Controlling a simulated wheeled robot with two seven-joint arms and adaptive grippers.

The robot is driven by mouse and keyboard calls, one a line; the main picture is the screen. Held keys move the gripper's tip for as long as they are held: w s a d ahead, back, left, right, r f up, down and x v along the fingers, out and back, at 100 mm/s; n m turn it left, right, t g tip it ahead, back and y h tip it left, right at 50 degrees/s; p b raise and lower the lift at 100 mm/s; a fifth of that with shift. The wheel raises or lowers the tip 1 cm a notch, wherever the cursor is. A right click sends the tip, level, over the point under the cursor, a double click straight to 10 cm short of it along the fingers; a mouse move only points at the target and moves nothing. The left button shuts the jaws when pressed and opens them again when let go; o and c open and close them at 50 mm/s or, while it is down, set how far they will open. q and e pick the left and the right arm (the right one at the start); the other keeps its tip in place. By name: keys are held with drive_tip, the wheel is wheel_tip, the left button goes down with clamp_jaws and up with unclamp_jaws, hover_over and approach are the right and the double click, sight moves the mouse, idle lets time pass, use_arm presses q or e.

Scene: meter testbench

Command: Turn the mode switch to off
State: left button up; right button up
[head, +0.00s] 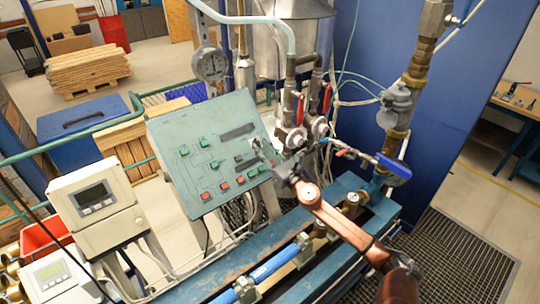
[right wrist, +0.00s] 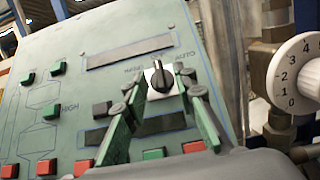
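The mode switch (right wrist: 159,82) is a black knob on a square light plate on the green control panel (head: 205,150), with labels around it, one reading AUTO at its right. Its handle points roughly upward in the right wrist view. My right gripper (head: 266,158) reaches the panel's right side. In the right wrist view its green-sided fingers (right wrist: 158,92) are apart, one at each side of the knob, with gaps visible. Whether the tips reach the knob's depth is unclear. In the head view the gripper largely hides the switch. My left gripper is not in view.
Green and red buttons (head: 224,186) cover the panel's lower part. Pipes and red-handled valves (head: 299,108) stand close right of the panel; a white numbered dial (right wrist: 298,75) shows beside the gripper. A blue-handled valve (head: 394,166) is farther right. Meter boxes (head: 93,196) stand at left.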

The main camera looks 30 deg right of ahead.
drive_tip(key=s+f, duration=0.2)
drive_tip(key=s, duration=0.9)
drive_tip(key=shift+s+d, duration=0.15)
drive_tip(key=shift+d, duration=0.3)
